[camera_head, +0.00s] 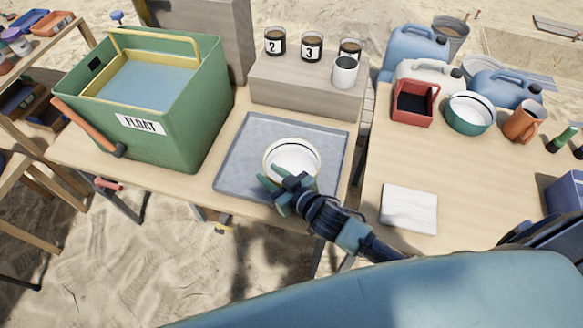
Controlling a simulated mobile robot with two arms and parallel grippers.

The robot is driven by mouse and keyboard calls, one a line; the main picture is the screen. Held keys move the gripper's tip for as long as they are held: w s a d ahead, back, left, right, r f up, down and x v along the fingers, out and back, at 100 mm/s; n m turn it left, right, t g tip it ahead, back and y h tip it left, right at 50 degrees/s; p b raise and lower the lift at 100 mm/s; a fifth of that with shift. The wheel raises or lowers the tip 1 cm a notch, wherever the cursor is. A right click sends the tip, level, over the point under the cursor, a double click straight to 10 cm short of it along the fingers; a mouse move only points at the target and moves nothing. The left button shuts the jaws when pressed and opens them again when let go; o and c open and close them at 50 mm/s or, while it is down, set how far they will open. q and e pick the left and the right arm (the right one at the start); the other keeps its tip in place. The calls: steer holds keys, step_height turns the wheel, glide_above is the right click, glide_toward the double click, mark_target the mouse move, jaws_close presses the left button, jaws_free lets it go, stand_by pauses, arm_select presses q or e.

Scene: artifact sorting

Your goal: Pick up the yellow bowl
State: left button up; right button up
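The yellow bowl (291,157), with a white inside and a thin yellowish rim, is on the grey metal tray (240,165) on the left table. My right gripper (270,185) comes in from the lower right and is at the bowl's near left side, covering part of its front. The fingers are close to the rim or overlap it in the picture. I cannot tell whether they touch or grip the bowl. My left gripper is not in view.
A green FLOAT box (190,110) stands left of the tray. A grey block (300,88) with numbered cups is behind it. The right table holds a teal bowl (470,114), a red container (414,104), an orange mug (522,122) and a white slab (409,208).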

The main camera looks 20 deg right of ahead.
jaws_close()
steer(key=shift+r, duration=0.15)
